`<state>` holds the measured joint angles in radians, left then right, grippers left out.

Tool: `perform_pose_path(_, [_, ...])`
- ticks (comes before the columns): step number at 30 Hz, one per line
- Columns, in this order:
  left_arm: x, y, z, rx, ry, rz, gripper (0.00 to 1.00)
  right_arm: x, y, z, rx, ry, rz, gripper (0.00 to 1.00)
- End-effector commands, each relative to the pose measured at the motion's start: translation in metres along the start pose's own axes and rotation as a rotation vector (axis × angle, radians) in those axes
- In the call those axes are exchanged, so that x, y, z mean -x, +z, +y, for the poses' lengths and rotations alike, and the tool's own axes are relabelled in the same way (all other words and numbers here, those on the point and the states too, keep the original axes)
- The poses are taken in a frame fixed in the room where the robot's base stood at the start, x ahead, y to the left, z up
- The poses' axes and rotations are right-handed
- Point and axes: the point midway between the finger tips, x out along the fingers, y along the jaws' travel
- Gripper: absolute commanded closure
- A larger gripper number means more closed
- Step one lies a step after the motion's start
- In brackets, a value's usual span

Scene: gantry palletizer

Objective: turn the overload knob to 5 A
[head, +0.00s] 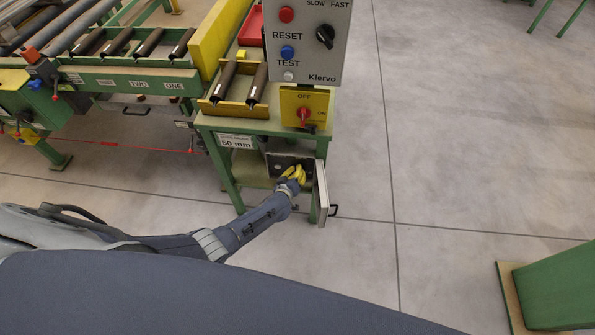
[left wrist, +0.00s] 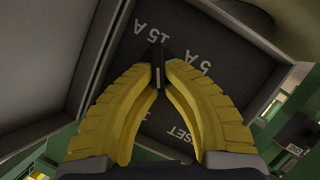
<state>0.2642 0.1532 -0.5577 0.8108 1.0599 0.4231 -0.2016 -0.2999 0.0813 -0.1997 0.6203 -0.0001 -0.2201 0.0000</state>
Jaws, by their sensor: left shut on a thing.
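The overload knob (left wrist: 157,54) is small and black with a white line on it, on a dark panel (left wrist: 228,72) in the left wrist view. White labels show around it: one reading 15 A at the upper left, 5 A at the right, and a partly hidden RESET below. Which label the knob points at I cannot tell. My left gripper (left wrist: 158,72) has its yellow fingers shut on the knob, covering its sides. In the head view my left gripper (head: 297,173) reaches into the open box (head: 275,158) under the stand; the knob is hidden there. My right gripper is out of view.
The box's grey door (head: 321,194) stands open just right of my left gripper. Above are a yellow OFF/ON switch plate (head: 290,100) and a grey control box (head: 310,55). Green stand legs (head: 230,180) are close on the left.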

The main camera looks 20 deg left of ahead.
Motion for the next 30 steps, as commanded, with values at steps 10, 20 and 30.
perform_pose_path(10, [-0.0001, -0.0006, -0.002, 0.031, 0.011, 0.0, 1.0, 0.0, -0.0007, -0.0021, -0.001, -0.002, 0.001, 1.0])
perform_pose_path(20, [-0.0001, -0.0006, -0.0021, 0.031, 0.011, 0.001, 1.0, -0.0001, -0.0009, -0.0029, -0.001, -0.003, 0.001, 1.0])
perform_pose_path(30, [0.0, -0.0002, -0.0013, 0.031, 0.012, 0.0, 0.66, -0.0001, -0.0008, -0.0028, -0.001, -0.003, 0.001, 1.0])
